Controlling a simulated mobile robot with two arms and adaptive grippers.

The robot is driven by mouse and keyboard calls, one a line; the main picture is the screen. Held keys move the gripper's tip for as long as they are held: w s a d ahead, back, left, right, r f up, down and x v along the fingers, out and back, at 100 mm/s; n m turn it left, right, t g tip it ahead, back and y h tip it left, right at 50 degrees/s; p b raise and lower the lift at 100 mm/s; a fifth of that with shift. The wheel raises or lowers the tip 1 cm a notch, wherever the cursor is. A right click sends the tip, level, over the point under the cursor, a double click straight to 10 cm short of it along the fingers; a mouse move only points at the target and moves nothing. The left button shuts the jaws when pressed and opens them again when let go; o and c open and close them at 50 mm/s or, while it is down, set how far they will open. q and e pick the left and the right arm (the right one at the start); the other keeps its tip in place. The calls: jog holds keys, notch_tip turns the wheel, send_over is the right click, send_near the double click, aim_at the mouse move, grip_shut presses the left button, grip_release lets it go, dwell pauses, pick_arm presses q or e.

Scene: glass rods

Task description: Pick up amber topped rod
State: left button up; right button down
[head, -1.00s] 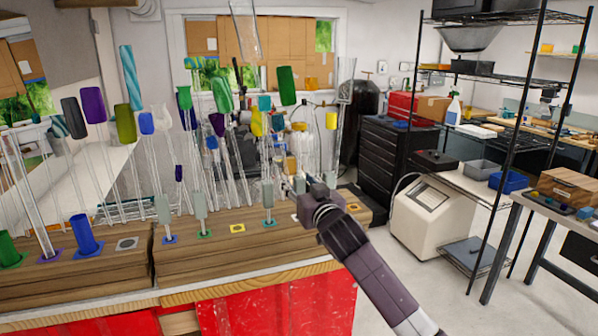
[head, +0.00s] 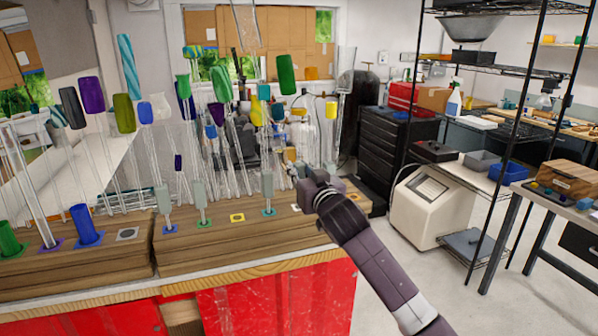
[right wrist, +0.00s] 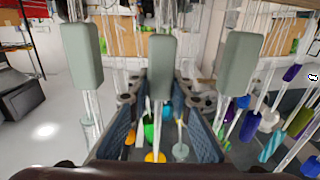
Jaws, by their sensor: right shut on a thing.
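The amber topped rod has a small orange top (head: 311,73), high at the back right of the rod cluster in the head view. In the right wrist view an orange top (right wrist: 155,157) shows low in the middle, between my fingers. My right gripper (head: 291,173) reaches in at the right end of the wooden rack (head: 215,248). It is shut on a thin clear rod, apparently the amber topped one; the contact is partly hidden. Its dark fingers also show in the right wrist view (right wrist: 161,92), partly behind a grey-green block (right wrist: 161,65). My left gripper is out of view.
Many clear rods with green (head: 222,84), purple (head: 92,96) and other tops crowd the rack. Grey-green blocks (head: 267,185) stand along its front. A black drawer cabinet (head: 392,150) and a white machine (head: 427,207) stand to the right. Floor is free at the front right.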

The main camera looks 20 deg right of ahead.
aim_at(299, 109)
notch_tip(299, 109, up, 19)
jog(key=b, duration=0.3)
jog(key=shift+r, duration=0.1)
dwell(0.5)
